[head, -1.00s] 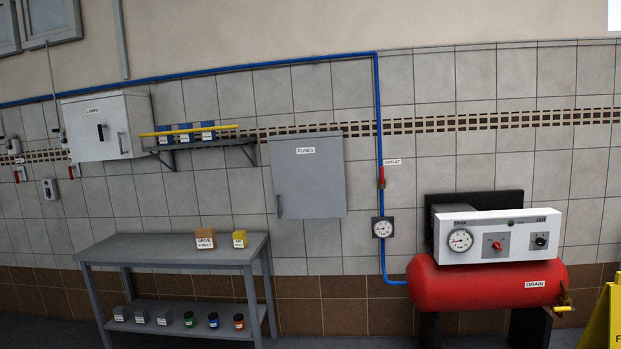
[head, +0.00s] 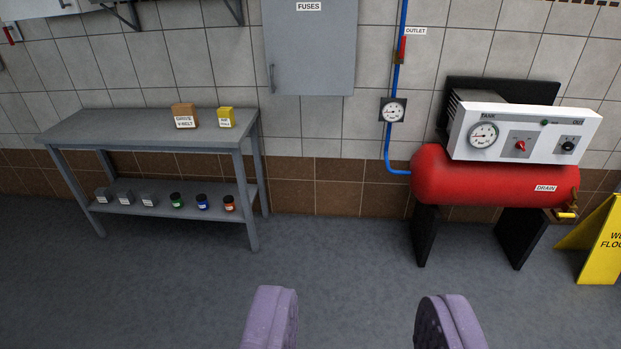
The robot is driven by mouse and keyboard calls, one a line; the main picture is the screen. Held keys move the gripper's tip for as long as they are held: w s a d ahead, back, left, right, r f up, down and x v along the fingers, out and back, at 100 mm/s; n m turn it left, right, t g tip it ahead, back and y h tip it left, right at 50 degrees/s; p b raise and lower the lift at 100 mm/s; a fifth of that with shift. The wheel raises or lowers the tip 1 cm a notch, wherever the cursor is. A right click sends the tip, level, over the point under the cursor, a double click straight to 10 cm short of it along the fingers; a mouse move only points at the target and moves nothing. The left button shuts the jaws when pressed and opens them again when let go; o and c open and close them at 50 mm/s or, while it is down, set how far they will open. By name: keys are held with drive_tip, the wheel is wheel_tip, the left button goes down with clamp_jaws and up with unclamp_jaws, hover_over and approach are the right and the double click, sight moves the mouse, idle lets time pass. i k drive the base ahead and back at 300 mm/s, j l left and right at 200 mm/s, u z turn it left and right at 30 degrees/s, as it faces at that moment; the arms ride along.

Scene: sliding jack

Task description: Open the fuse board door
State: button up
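The fuse board is a grey wall box with a flat door (head: 312,50) labelled FUSES, at the top centre of the head view. Its upper edge is cut off by the frame. The door looks shut. A slim vertical handle (head: 271,79) sits at its lower left edge. My gripper (head: 362,310) shows at the bottom of the view as two purple fingers set wide apart. It is open and empty, well short of the wall and lower in the picture than the door.
A grey bench (head: 160,129) with boxes and small jars stands at the left. A red compressor tank (head: 480,177) stands at the right, beside a blue pipe with a gauge (head: 393,110). A yellow floor sign (head: 598,240) is at the far right. The floor (head: 340,245) between is clear.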

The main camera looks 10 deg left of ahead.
sight(309, 45)
drive_tip(key=i+j, duration=0.15)
drive_tip(key=i, duration=1.1)
drive_tip(key=i+j+u, duration=0.15)
drive_tip(key=i, duration=1.15)
drive_tip(key=i+z, duration=0.2)
drive_tip(key=i, duration=0.2)
drive_tip(key=i+j+z, duration=0.2)
drive_tip(key=i, duration=0.25)
drive_tip(key=i+j+z, duration=0.2)
drive_tip(key=i, duration=0.2)
